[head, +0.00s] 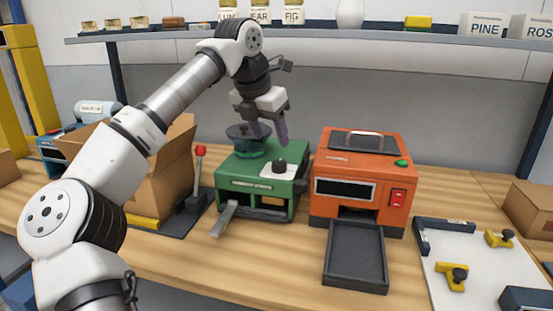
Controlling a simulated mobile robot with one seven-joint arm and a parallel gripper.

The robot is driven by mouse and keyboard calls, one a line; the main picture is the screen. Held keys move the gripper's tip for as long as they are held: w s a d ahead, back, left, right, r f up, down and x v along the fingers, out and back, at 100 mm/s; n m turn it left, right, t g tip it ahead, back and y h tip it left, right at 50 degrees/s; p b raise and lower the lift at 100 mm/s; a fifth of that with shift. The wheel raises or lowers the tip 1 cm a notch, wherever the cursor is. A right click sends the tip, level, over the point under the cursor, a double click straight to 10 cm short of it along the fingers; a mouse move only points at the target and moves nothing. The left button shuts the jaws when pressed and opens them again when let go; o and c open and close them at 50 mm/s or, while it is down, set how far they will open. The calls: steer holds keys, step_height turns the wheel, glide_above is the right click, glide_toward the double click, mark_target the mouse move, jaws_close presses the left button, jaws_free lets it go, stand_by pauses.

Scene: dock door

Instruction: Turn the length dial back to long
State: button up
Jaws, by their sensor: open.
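The green machine (234,188) stands on the bench in the head view. My gripper (269,136) points down above the machine, open and empty. A dark round plate on a green cup (249,145) is on the machine's top, left of the dial and partly behind my gripper.
An orange machine (363,207) with a dark tray (356,278) stands close on the right. A red-topped lever (200,152) and an open cardboard box (173,180) are on the left. A white board with yellow clamps (452,278) lies at right. A shelf (345,32) runs behind.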

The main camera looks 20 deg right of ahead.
mark_target(279, 162)
steer(key=x, duration=0.8)
steer(key=shift+d+f, duration=0.15)
steer(key=shift+f, duration=0.05)
steer(key=c, duration=1)
